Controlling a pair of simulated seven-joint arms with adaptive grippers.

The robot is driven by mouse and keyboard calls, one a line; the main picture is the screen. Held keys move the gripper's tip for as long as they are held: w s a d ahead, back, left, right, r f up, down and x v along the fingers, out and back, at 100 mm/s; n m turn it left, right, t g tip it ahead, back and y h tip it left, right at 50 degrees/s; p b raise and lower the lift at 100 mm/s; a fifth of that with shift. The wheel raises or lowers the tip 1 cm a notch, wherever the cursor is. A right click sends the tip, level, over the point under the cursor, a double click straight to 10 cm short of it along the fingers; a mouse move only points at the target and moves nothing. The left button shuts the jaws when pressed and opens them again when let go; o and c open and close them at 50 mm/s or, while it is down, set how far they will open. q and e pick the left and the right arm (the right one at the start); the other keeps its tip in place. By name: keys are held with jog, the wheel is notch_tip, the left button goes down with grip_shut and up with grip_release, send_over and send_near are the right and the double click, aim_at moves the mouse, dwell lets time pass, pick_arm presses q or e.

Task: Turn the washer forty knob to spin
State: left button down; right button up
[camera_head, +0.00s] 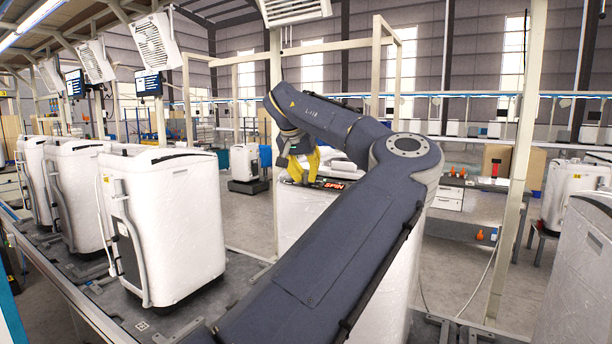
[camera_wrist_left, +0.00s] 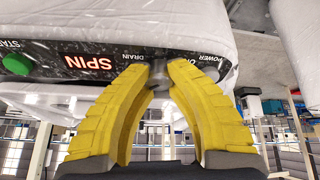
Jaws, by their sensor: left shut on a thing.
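The washer (camera_head: 306,217) in front of me is a white, film-wrapped machine, partly hidden behind my own arm. Its black control panel (camera_head: 333,184) carries a red SPIN label, which also shows in the left wrist view (camera_wrist_left: 88,63). The wrist view also shows DRAIN, ON and POWER lettering and a green START button (camera_wrist_left: 16,64). My left gripper (camera_head: 297,178) has yellow fingers and is over the panel. In the wrist view its fingertips (camera_wrist_left: 165,68) are closed around a small grey knob (camera_wrist_left: 157,76), between DRAIN and ON. The knob's pointer is hidden. My right gripper is not in view.
Several wrapped white washers (camera_head: 167,222) stand on the conveyor (camera_head: 215,299) at the left. Another wrapped machine (camera_head: 581,262) stands close at the right edge. A beam (camera_head: 512,180) rises right of my arm. Open floor (camera_head: 465,262) lies beyond.

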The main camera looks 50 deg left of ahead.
pick_arm(q)
jog(key=shift+w+a+r+m, duration=0.1)
jog(key=shift+r+m, duration=0.1)
jog(key=shift+m, duration=0.9)
jog(key=c, duration=1.4)
grip_release()
jog(key=shift+f, duration=0.15)
jog(key=v, duration=1.2)
jog(key=shift+s, duration=0.2)
jog(key=shift+a, duration=0.2)
